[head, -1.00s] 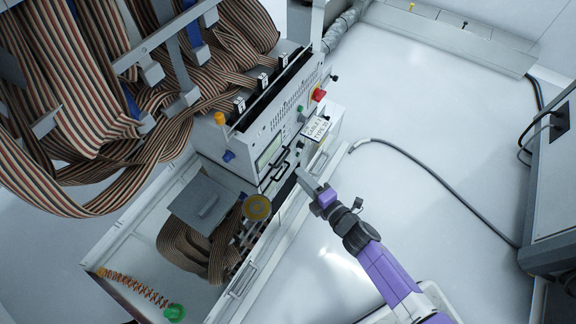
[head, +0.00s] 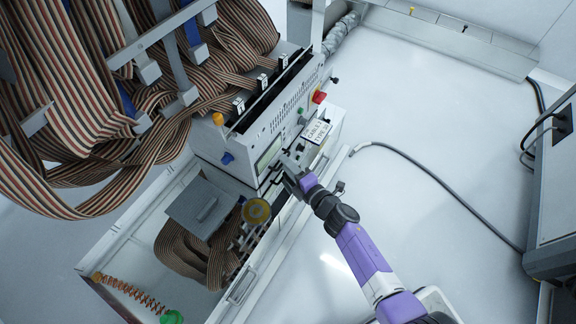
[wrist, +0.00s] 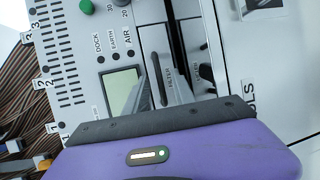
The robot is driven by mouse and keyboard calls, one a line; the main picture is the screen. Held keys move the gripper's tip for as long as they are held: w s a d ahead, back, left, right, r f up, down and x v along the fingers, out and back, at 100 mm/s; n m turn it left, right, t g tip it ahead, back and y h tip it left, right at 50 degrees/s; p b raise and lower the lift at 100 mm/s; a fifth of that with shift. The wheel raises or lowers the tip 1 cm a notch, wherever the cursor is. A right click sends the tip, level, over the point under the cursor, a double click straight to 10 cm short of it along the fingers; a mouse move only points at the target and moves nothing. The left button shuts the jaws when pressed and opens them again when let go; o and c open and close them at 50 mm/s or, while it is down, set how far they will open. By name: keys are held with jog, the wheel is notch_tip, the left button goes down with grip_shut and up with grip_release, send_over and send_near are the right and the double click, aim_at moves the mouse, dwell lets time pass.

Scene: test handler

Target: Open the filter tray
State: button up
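The filter tray (wrist: 171,76) shows in the wrist view as a narrow grey front with the word FILTER, right of a small display (wrist: 122,92). It looks shut, though its lower part is hidden behind my gripper's purple body. In the head view my gripper (head: 288,168) is at the front of the white machine (head: 285,117), just below and right of the display. It covers most of the tray there. I cannot tell whether its fingers touch the tray or how far apart they are.
An open drawer-like bay with striped ribbon cable and a grey lidded box (head: 200,207) lies left of my arm. A red knob (head: 319,97) is on the machine above. A dark hose (head: 440,178) lies on the clear white floor at right.

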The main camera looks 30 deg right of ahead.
grip_shut()
dwell(1.4)
